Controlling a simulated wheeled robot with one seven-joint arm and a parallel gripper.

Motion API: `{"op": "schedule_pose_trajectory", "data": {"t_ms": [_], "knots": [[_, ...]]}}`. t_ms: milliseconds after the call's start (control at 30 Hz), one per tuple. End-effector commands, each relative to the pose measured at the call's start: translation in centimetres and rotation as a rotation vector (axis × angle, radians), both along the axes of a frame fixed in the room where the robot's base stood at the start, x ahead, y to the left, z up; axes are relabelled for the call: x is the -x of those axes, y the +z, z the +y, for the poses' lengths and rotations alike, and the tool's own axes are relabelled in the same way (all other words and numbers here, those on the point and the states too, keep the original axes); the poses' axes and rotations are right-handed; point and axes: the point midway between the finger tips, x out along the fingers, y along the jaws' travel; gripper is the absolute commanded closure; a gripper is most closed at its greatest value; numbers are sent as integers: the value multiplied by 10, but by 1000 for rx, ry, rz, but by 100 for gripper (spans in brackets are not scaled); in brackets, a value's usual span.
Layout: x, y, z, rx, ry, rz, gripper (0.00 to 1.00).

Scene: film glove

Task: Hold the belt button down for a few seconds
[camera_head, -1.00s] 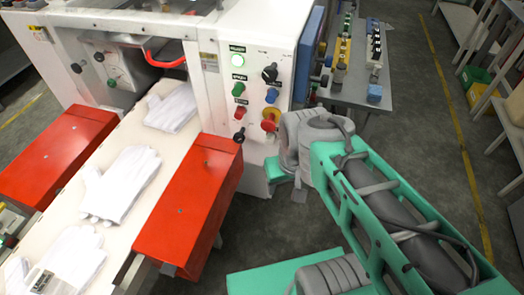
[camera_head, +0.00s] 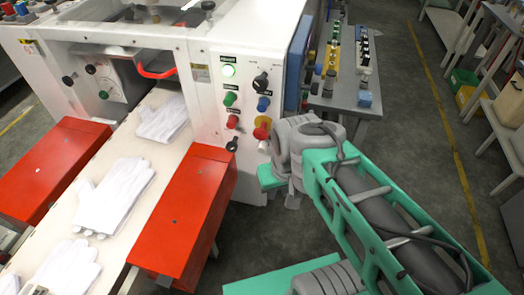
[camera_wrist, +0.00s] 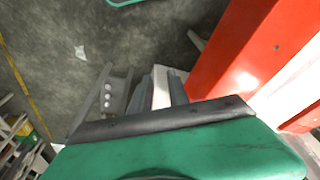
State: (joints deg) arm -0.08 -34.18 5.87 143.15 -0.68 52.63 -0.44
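The machine's white control panel (camera_head: 245,62) carries a lit green lamp (camera_head: 228,70), a green button (camera_head: 230,99), a red button (camera_head: 233,122), a blue button (camera_head: 264,103), a red knob on yellow (camera_head: 262,129), black knobs (camera_head: 261,82) and a small white button (camera_head: 263,147). The labels are too small to read, so I cannot tell which button is the belt's. My wrist is right of the panel's lower part, over the aisle. My gripper's fingers are hidden in the head view. In the wrist view my gripper (camera_wrist: 140,92) points past the red box, touching nothing visible; its opening is unclear.
White gloves (camera_head: 113,195) lie on the pale belt (camera_head: 135,141) between two red boxes, the nearer one (camera_head: 188,215) below the panel. A grey bench (camera_head: 345,95) with coloured parts stands behind my arm. Floor (camera_head: 410,130) is open to the right.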

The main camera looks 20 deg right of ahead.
Motion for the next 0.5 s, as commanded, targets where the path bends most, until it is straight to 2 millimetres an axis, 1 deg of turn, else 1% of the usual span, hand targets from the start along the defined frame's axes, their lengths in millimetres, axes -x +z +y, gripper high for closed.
{"op": "schedule_pose_trajectory", "data": {"t_ms": [33, 233, 500], "knots": [[0, 0, 0, 0, 0, 0, 84], [0, 0, 0, 0, 0, 0, 100], [0, 0, 0, 0, 0, 0, 100]]}}
